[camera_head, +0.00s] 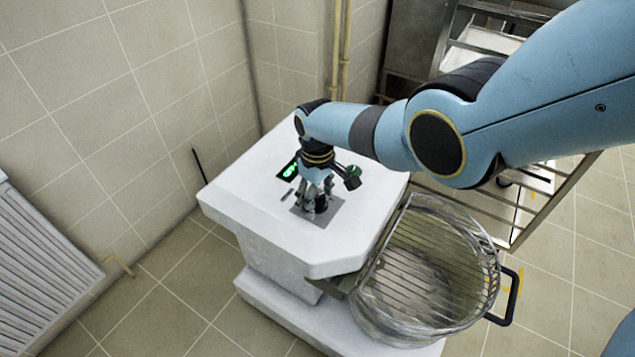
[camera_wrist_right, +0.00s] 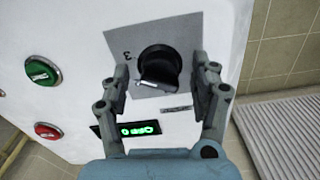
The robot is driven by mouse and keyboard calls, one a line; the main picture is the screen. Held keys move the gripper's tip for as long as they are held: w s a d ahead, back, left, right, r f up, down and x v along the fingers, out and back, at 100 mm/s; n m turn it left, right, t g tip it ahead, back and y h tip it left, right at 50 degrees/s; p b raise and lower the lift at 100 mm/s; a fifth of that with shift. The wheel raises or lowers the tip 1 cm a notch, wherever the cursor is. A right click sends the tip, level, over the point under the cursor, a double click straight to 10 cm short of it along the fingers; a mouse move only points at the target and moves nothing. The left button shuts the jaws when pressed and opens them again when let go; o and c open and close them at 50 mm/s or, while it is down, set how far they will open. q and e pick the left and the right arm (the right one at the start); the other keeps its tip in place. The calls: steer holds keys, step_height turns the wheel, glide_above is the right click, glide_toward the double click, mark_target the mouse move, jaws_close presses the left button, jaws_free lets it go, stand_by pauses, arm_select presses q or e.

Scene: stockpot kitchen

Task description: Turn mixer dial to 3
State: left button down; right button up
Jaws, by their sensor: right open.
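The mixer (camera_head: 250,210) is a white machine with a grey dial plate on its top. The black dial (camera_wrist_right: 158,66) sits on the grey plate (camera_wrist_right: 190,35) in the right wrist view, with a light pointer bar on its lower side. A "3" is printed on the plate to the dial's left. My right gripper (camera_head: 312,200) is over the dial plate in the head view. In the right wrist view its open fingers (camera_wrist_right: 165,82) stand on either side of the dial, and I cannot tell whether they touch it. The left gripper is not in view.
A green button (camera_wrist_right: 42,71), a red button (camera_wrist_right: 47,130) and a lit green display (camera_wrist_right: 138,128) are on the mixer top. A caged steel bowl (camera_head: 425,280) stands to its right. A metal rack (camera_head: 500,205) is behind, and a ribbed white panel (camera_head: 45,275) is at left.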

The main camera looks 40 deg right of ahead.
mark_target(318, 196)
step_height(318, 196, up, 12)
steer(key=shift+f, duration=0.15)
stand_by(0.3)
stand_by(0.4)
